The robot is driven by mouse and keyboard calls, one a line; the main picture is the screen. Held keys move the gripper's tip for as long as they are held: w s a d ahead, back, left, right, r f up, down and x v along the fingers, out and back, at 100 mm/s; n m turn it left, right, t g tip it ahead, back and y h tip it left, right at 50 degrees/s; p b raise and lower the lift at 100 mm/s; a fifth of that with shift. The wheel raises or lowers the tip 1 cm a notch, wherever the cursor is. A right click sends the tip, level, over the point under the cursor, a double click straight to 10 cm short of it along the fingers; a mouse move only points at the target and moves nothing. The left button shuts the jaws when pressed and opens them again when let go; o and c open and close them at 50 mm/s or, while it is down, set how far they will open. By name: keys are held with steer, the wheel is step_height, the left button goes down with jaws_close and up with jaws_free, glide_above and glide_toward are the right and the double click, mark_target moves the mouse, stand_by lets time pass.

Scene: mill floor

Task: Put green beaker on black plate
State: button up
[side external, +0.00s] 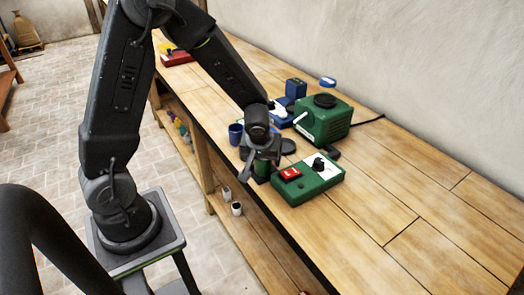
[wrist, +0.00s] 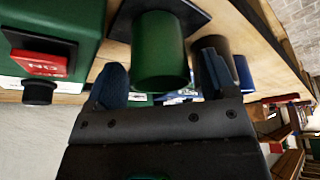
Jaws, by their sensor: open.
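The green beaker (wrist: 160,55) is between the two fingers of my gripper (wrist: 163,80) in the wrist view, with a gap on each side. In the side view the beaker (side external: 262,172) is partly hidden under my gripper (side external: 261,160), near the front edge of the bench. My gripper is open around it. A dark flat piece (wrist: 190,17), which looks like the black plate, shows behind the beaker in the wrist view. I cannot tell whether they touch. In the side view a dark flat shape (side external: 288,146) lies just beyond my gripper.
A green control box (side external: 308,182) with a red switch stands close to the right of the beaker. A blue cup (side external: 236,134) stands to the left. A green machine (side external: 323,118) and a blue box (side external: 296,88) are farther back. The bench (side external: 400,220) is clear at the right.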

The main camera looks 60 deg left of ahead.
steer(key=v, duration=1.1)
steer(key=s+d+r+m+t+h, duration=0.2)
steer(key=s+d+r+m, duration=0.4)
steer(key=s+r+m, duration=0.3)
steer(key=s+r+h, duration=0.1)
steer(key=s+r, duration=0.1)
steer(key=s, duration=0.2)
steer(key=shift+s+d, duration=0.2)
steer(key=shift+s, duration=0.15)
